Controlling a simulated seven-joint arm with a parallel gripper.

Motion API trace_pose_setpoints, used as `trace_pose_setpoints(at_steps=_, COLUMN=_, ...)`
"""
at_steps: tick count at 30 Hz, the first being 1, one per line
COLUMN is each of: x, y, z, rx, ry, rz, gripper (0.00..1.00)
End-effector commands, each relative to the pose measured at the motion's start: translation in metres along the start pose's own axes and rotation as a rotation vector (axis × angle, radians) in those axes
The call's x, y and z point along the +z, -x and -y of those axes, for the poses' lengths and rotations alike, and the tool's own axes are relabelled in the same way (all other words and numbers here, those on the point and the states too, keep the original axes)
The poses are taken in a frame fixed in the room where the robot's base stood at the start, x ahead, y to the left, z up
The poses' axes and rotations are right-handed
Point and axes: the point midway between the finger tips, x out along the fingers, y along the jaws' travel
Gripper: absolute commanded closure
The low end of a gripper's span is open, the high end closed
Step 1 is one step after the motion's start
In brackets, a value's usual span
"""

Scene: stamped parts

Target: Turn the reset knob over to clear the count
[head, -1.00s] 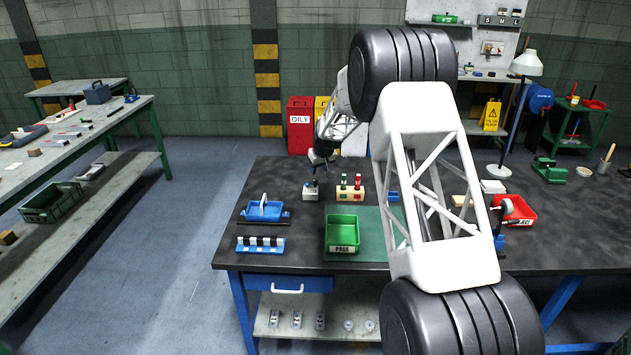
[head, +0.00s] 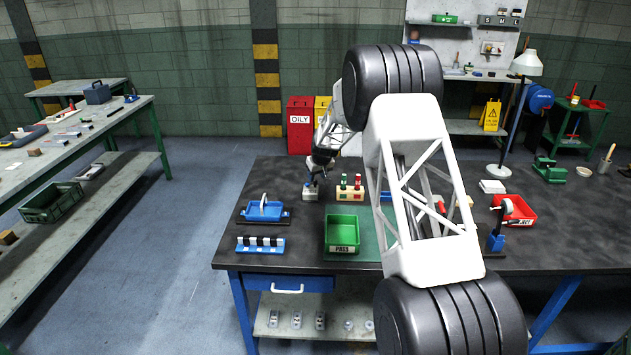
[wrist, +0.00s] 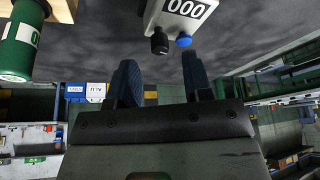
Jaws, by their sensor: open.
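The counter (wrist: 182,12) is a pale box with a dial reading 000, at the top of the wrist view. A black knob (wrist: 159,43) and a blue knob (wrist: 184,41) stick out of its near side; which one is the reset knob I cannot tell. In the head view the counter (head: 311,191) stands on the dark bench, partly hidden by my gripper (head: 313,178). My gripper (wrist: 160,75) is open and empty in the wrist view, its two dark fingers apart. The knobs show just beyond the fingertips, between them sideways, with no contact visible.
A wooden block (head: 350,194) with red and green pieces stands just right of the counter. A blue tray (head: 264,212), a blue rack (head: 260,245) and a green PASS bin (head: 342,233) are nearer. A red bin (head: 516,212) is at right.

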Motion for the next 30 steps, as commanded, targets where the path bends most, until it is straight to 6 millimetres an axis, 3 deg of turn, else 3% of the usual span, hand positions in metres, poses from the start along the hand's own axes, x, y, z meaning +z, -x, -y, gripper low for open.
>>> trace_pose_setpoints(at_steps=10, x=0.000, y=-0.029, z=0.000, rx=0.000, ry=0.000, rz=0.000, gripper=0.54)
trace_pose_setpoints(at_steps=24, x=0.000, y=-0.034, z=0.000, rx=0.000, ry=0.000, rz=0.000, gripper=0.54)
trace_pose_setpoints(at_steps=30, x=0.000, y=-0.034, z=0.000, rx=0.000, ry=0.000, rz=0.000, gripper=0.85)
